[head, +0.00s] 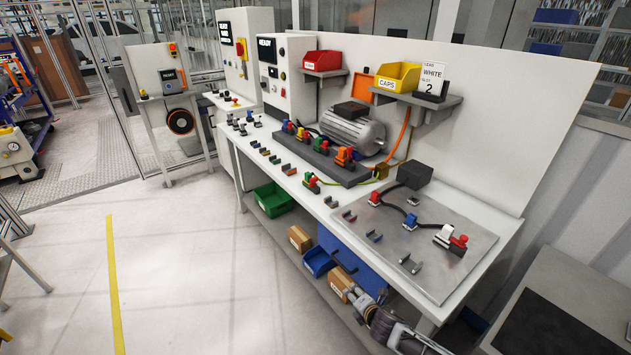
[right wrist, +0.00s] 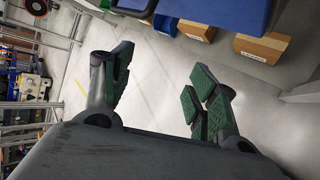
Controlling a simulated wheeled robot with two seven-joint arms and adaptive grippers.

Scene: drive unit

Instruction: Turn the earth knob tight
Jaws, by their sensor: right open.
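The motor (head: 353,128) is a grey finned unit on a dark base plate on the white bench. A green-yellow piece (head: 380,171) sits at the plate's right end. I cannot tell for sure which is the earth knob. My right gripper (head: 368,302) is low at the bench's front, below the top and far from the knobs. In the right wrist view its green-padded fingers (right wrist: 160,88) are apart and empty.
A metal plate (head: 425,238) with a black cable and more knobs is on the bench's right. Several grey clips lie on the bench. Bins and boxes, including a green bin (head: 273,199) and a blue bin (head: 319,261), fill the lower shelf. Open floor lies left.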

